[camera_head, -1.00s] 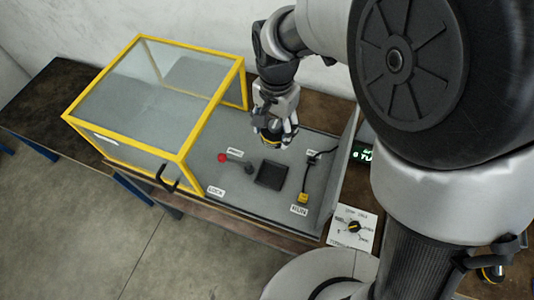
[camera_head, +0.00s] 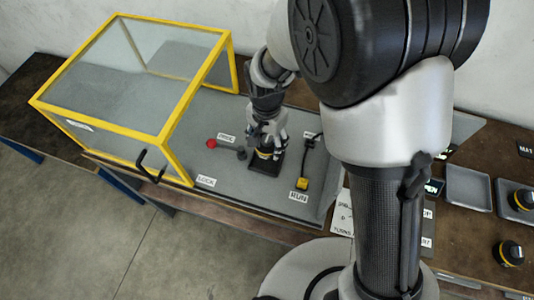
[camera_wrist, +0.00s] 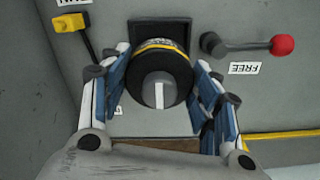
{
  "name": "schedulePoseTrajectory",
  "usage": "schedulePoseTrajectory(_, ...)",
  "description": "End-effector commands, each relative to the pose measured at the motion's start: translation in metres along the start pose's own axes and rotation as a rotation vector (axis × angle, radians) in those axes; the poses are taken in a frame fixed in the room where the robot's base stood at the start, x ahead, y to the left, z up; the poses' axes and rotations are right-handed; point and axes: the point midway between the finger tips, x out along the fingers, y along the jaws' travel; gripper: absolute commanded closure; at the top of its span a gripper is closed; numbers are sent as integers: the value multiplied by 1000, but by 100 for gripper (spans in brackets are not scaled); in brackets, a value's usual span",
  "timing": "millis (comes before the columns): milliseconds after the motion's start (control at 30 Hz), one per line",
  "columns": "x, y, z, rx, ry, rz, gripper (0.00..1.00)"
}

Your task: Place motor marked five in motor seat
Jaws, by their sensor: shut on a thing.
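My gripper (camera_head: 267,140) is shut on a black motor (camera_head: 264,153) with a yellow band. In the wrist view the motor (camera_wrist: 162,76) sits between the blue-padded fingers, its round grey hub with a white stripe facing the camera. No number on it can be read. The dark square motor seat (camera_head: 279,166) is directly under the motor in the head view and mostly covered. In the wrist view a dark edge of the seat (camera_wrist: 143,30) shows behind the motor. I cannot tell whether the motor touches the seat or hangs just above it.
A red-knobbed lever (camera_head: 211,143) by the FREE label lies left of the seat. A yellow connector (camera_head: 301,184) on a black cable lies to the right. A yellow-framed clear cover (camera_head: 130,90) stands at left. Two more motors (camera_head: 510,252) (camera_head: 522,200) and a grey tray (camera_head: 468,188) are at far right.

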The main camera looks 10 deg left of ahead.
Motion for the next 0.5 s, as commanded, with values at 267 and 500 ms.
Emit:
schedulePoseTrajectory(267, 28, -1, -1, 0, 1, -2, 86)
schedulePoseTrajectory(500, 57, 0, 0, 0, 0, 0, 86)
